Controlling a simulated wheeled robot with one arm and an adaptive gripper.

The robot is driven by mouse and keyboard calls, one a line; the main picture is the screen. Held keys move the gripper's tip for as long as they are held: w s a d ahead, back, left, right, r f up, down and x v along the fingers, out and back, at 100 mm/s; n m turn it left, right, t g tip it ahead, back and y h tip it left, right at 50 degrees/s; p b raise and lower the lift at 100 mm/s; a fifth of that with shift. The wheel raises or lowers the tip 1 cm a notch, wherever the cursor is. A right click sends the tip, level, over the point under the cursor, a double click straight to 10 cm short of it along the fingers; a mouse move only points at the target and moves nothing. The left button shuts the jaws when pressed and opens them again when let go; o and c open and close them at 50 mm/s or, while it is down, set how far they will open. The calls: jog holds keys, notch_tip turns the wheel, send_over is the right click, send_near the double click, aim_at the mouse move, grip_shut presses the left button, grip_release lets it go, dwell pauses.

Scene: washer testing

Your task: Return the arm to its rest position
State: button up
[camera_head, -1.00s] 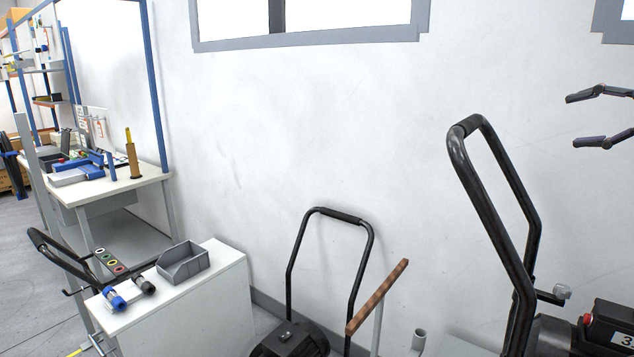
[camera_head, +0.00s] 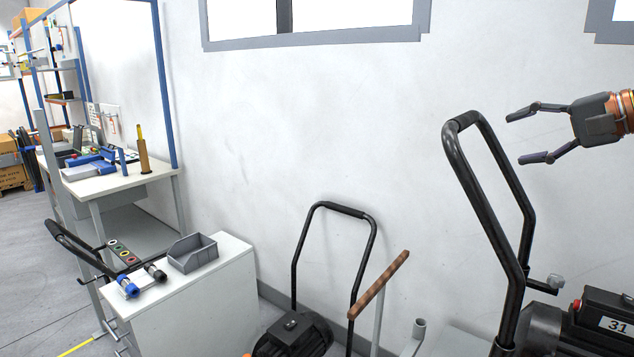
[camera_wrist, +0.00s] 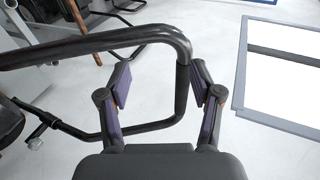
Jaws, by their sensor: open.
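My gripper (camera_head: 530,134) is at the upper right of the head view, open and empty, with its fingers pointing left. It is in the air in front of the white wall. In the wrist view my gripper (camera_wrist: 158,85) shows both fingers spread apart. A black tubular handle (camera_head: 487,205) stands to the left of and below the fingers in the head view. In the wrist view the handle (camera_wrist: 90,45) passes across the picture near the fingers; I cannot tell the exact gap.
A machine with a label reading 31 (camera_head: 612,325) is at the lower right. A white cabinet (camera_head: 190,310) carries a grey bin (camera_head: 192,254). A second black handle (camera_head: 340,210) and a brown bar (camera_head: 379,285) are in the middle. A workbench (camera_head: 110,185) stands at left.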

jog(key=s+a+f+n+g+h, duration=0.15)
jog(key=s+a+f+g, duration=0.25)
jog(key=a+f, duration=0.6)
jog(key=s+a+f+n+g+h, duration=0.1)
jog(key=s+a+f+n+g, duration=0.25)
jog(key=a+f, duration=0.75)
jog(key=s+f+n+g+h, duration=0.2)
jog(key=s+f+h, duration=0.1)
jog(key=s+f, duration=0.6)
jog(key=s+f+n+g+h, duration=0.2)
jog(key=s+f, duration=0.7)
jog(key=s, duration=0.6)
jog(key=shift+s+d+f+h, duration=0.15)
jog(key=shift+d+f+h, duration=0.15)
jog(key=shift+h, duration=0.25)
